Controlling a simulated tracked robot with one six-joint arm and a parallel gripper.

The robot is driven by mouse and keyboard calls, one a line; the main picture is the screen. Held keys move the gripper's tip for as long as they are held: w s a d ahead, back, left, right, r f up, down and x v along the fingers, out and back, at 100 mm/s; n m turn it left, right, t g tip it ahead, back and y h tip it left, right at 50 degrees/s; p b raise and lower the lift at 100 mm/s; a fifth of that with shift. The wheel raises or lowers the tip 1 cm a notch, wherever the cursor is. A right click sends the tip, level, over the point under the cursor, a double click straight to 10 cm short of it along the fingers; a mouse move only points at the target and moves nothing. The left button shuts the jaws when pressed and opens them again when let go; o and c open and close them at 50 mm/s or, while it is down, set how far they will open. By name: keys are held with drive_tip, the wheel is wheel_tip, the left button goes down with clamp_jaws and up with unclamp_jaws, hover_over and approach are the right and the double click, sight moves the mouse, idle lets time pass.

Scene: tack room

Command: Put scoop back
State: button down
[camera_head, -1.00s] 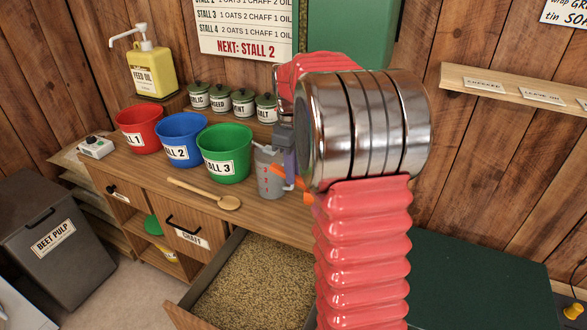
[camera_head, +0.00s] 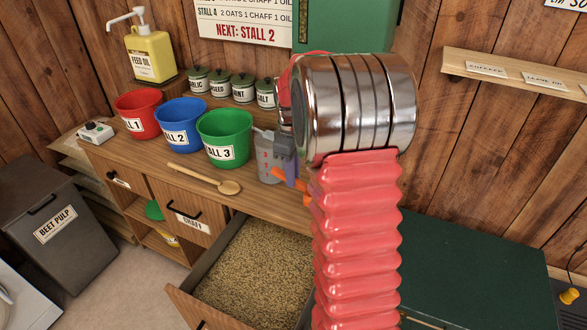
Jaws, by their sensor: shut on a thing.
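A grey scoop (camera_head: 267,160) with red marks on its side is at the worktop, just right of the green STALL 3 bucket (camera_head: 224,140). My gripper (camera_head: 291,182), with orange fingertips, is at the scoop's right side and shut on it. My arm hides part of the gripper and the right of the worktop. I cannot tell whether the scoop touches the worktop. Below it, an open drawer (camera_head: 190,297) is full of grain. A wooden spoon (camera_head: 205,178) lies on the worktop in front of the buckets.
A red bucket (camera_head: 138,115) and a blue STALL 2 bucket (camera_head: 182,126) stand left of the green one. Several labelled tins (camera_head: 217,88) and a yellow feed oil pump bottle (camera_head: 150,58) stand behind. A BEET PULP bin (camera_head: 60,225) is at left, a dark green chest (camera_head: 470,265) at right.

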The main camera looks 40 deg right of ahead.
drive_tip(key=shift+f, duration=2)
drive_tip(key=c, duration=1.6)
unclamp_jaws()
drive_tip(key=shift+w, duration=0.1)
drive_tip(key=shift+o, duration=0.2)
drive_tip(key=shift+r, duration=0.1)
wheel_tip(320, 180, up, 14)
drive_tip(key=shift+f, duration=0.2)
drive_tip(key=shift+w, duration=0.1)
wheel_tip(320, 180, up, 8)
